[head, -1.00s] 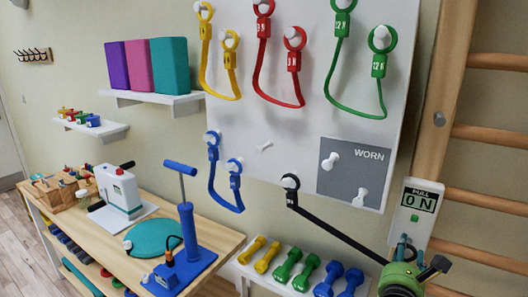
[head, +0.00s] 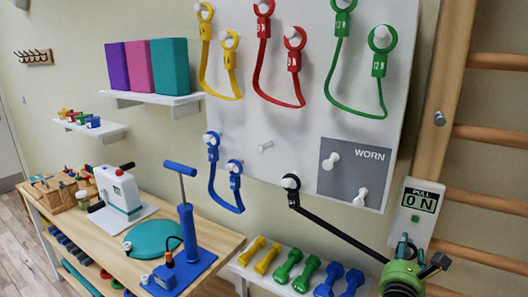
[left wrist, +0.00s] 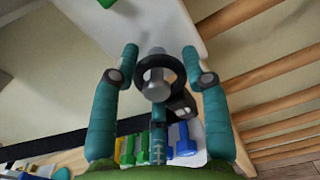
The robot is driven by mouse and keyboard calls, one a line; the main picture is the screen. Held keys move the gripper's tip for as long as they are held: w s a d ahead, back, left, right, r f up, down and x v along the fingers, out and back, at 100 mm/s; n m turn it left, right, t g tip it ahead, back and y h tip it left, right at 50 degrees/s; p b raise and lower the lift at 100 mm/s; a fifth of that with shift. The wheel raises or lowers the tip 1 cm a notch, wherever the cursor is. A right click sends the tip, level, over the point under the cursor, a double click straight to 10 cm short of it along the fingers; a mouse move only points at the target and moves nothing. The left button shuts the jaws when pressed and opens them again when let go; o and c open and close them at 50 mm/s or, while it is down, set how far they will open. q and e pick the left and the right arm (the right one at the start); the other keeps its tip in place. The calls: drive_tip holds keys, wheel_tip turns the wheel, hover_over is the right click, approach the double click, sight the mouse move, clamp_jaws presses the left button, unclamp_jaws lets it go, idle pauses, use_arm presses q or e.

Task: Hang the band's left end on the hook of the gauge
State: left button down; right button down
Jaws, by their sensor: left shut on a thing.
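The black band (head: 340,233) runs from a peg on the white board down to the right. One black end (head: 291,183) is around that peg. My left gripper (head: 405,246), with teal fingers, is in front of the lower part of the gauge (head: 421,203), which reads 0 N. In the left wrist view, my left gripper (left wrist: 160,60) is shut on the band's other end, whose black ring (left wrist: 176,66) shows between the fingers. The gauge's grey hook (left wrist: 155,82) shows inside the ring's outline; I cannot tell whether the ring rests on it. My right gripper is not in view.
Yellow, red, green and blue bands hang on the white board (head: 300,130) left of the gauge. A grey WORN panel (head: 340,178) with two pegs is near it. Coloured dumbbells (head: 290,270) lie on a low rack below. Wooden wall bars (head: 490,135) stand at the right.

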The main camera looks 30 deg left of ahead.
use_arm(q)
drive_tip(key=shift+f, duration=0.2)
drive_tip(key=shift+c, duration=1.9)
unclamp_jaws()
drive_tip(key=shift+s+r+p, duration=0.1)
drive_tip(key=shift+s+p, duration=0.95)
drive_tip(key=shift+s, duration=0.15)
drive_tip(key=shift+s+p, duration=1.5)
drive_tip(key=shift+s, duration=1.35)
